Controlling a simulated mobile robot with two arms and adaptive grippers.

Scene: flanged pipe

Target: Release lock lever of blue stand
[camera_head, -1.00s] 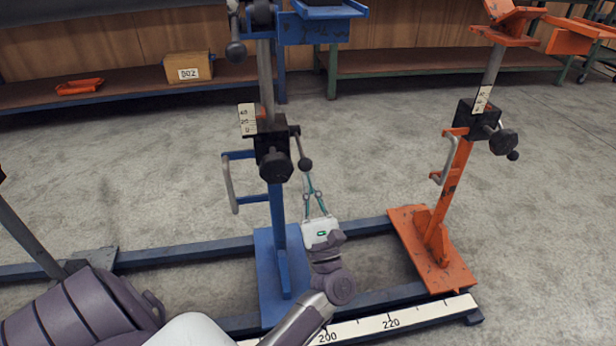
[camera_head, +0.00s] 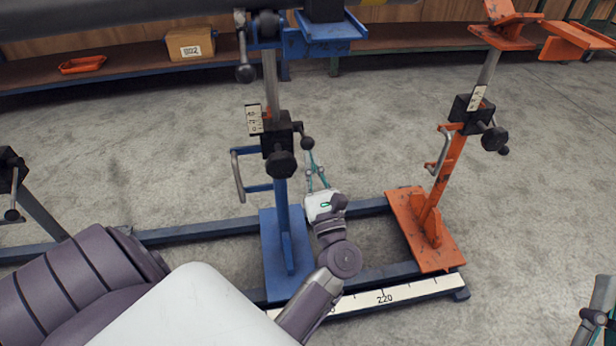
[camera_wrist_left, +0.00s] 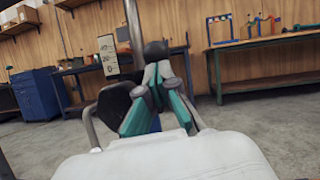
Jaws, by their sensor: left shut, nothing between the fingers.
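The blue stand (camera_head: 281,210) stands upright on the rail frame, its black clamp block (camera_head: 277,133) partway up the post. The lock lever (camera_head: 307,143) sticks out from the block's right side and ends in a black ball knob. My left gripper (camera_head: 311,160) is shut and empty, its tips right under the ball knob; contact is unclear. In the left wrist view the shut fingers (camera_wrist_left: 158,92) stand in front of a dark knob (camera_wrist_left: 155,50), which they partly hide. My right gripper (camera_head: 597,320) shows only in part at the bottom right corner.
A black star knob (camera_head: 281,164) and a blue-bracketed handle (camera_head: 238,175) sit close by on the blue stand. The orange stand (camera_head: 445,185) is to the right. A scale strip (camera_head: 395,297) lies along the front rail. Floor between the stands is open.

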